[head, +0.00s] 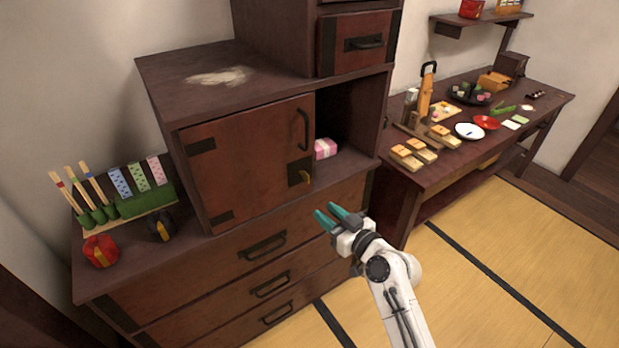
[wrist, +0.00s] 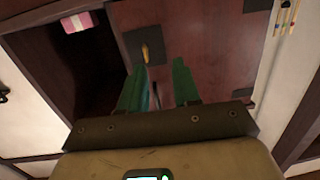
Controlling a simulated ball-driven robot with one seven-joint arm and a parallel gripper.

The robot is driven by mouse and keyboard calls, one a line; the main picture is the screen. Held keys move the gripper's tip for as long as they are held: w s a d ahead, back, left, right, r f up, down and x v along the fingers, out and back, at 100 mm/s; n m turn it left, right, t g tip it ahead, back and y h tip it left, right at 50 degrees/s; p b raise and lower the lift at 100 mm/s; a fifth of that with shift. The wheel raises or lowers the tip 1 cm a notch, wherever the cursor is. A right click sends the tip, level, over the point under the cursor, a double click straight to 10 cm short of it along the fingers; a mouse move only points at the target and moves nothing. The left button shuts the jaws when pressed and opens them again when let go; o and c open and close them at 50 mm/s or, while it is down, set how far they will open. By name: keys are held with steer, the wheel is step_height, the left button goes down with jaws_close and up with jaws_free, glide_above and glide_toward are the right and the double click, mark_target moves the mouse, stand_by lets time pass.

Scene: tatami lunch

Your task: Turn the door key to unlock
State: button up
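The door key (head: 306,179) is a small brass-yellow piece on a dark lock plate (head: 299,171) at the lower right corner of the reddish-brown cabinet door (head: 245,160). In the wrist view the key (wrist: 146,52) stands out from its dark plate, ahead of and between the fingers, nearer the left one. My gripper (head: 331,214) has green fingers and is in front of the cabinet, below and right of the key, apart from it. In the wrist view my gripper (wrist: 160,80) is open, with nothing between its fingers.
An open compartment beside the door holds a pink and white box (head: 326,148). A ledge at left carries a red bundle (head: 100,251), a dark bundle (head: 161,228) and a green stand (head: 147,200). A table (head: 436,179) with food stands at right. Tatami floor (head: 500,240) is clear.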

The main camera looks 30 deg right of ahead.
mark_target(304, 176)
steer(key=w+d+r+t+h+p, duration=0.1)
steer(key=w+d, duration=0.1)
steer(key=w, duration=1)
steer(key=shift+d+r+m+p, duration=0.15)
steer(key=shift+r+m+p, duration=0.2)
steer(key=shift+m, duration=0.05)
steer(key=shift+c, duration=0.2)
jaws_close()
